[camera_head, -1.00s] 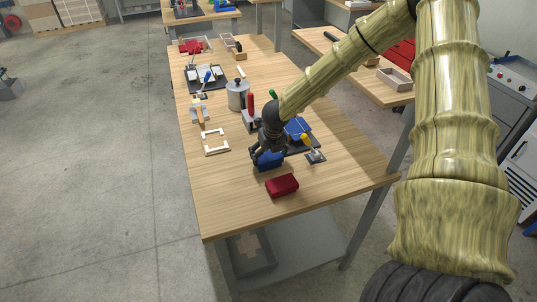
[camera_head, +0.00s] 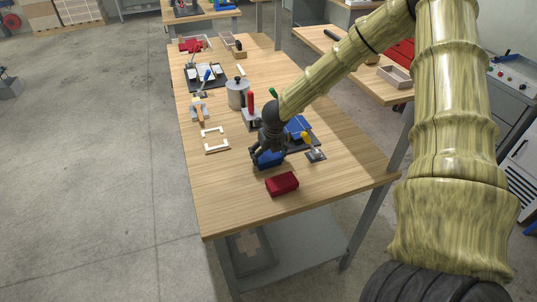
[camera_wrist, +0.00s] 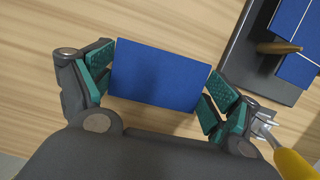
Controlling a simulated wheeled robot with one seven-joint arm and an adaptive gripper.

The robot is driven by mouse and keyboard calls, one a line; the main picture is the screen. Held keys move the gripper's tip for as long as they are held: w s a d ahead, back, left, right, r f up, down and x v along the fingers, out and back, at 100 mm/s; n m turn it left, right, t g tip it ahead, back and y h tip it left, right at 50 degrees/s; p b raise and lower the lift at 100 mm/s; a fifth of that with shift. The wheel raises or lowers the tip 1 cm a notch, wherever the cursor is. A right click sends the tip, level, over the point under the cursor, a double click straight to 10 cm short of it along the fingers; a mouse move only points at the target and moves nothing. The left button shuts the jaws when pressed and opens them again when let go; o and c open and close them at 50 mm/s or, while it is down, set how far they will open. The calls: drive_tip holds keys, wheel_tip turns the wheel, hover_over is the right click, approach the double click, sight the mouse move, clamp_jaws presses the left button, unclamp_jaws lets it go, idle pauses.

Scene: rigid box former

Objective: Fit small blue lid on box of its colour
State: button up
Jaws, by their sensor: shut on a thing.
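My gripper (camera_wrist: 158,85) is shut on a blue block-like piece, seen in the wrist view as a flat blue rectangle (camera_wrist: 160,72) with teal finger pads at both its short sides. In the head view the blue piece (camera_head: 268,159) sits below my gripper, low at the table. I cannot tell whether it is the lid, the box or both together, nor whether it touches the table. A red box (camera_head: 282,184) stands in front of it near the table's front edge. Other blue pieces (camera_head: 298,126) lie on a dark plate behind my gripper; they also show at the wrist view's upper right (camera_wrist: 290,22).
A yellow-handled tool (camera_head: 311,146) stands just right of my gripper. A white frame (camera_head: 215,140) lies to the left, and a grey pot (camera_head: 237,94) and upright red-handled tool (camera_head: 250,104) stand behind. The table's front left (camera_head: 225,200) is clear.

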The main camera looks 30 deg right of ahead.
drive_tip(key=o, duration=0.6)
drive_tip(key=shift+o, duration=0.2)
drive_tip(key=v, duration=1.1)
drive_tip(key=shift+r, duration=0.4)
drive_tip(key=shift+s, duration=0.1)
